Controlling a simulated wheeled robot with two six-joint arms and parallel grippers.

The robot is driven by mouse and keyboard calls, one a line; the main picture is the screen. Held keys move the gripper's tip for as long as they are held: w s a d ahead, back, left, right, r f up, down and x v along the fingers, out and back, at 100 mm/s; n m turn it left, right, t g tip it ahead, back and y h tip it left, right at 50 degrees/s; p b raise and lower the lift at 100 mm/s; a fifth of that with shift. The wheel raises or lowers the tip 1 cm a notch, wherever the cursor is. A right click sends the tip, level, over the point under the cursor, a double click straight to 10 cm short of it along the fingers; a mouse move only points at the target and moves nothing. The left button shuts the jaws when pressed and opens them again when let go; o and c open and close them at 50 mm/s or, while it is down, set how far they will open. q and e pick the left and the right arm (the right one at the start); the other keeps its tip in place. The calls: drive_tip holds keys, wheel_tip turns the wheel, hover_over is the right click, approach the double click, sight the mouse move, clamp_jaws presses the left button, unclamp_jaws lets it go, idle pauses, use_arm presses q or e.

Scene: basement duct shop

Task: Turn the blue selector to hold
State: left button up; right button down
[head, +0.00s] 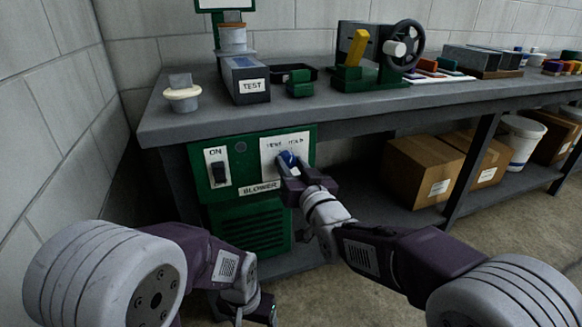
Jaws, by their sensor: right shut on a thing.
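The blue selector (288,158) sits on a white plate (272,147) on the front of the green blower panel (240,200). The plate has two small labels along its top; the right one appears to read HOLD, and the left one is hard to read. My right gripper (289,170) is shut on the blue selector, and its fingers hide the lower part of the knob. Which label the knob points to cannot be told. My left gripper (258,309) hangs low at the bottom of the view, apart from the panel; its fingers are too dark to read.
A black ON switch (219,173) is left of the selector, with a BLOWER label (260,188) below. The grey bench top (300,105) overhangs the panel and carries a TEST box (246,81) and a handwheel machine (378,60). Cardboard boxes (425,170) stand on the shelf at right.

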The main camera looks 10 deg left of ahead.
drive_tip(key=shift+f+m, duration=0.1)
drive_tip(key=shift+m, duration=1.5)
drive_tip(key=c, duration=0.9)
unclamp_jaws()
drive_tip(key=shift+c, duration=0.2)
drive_tip(key=shift+s, duration=0.1)
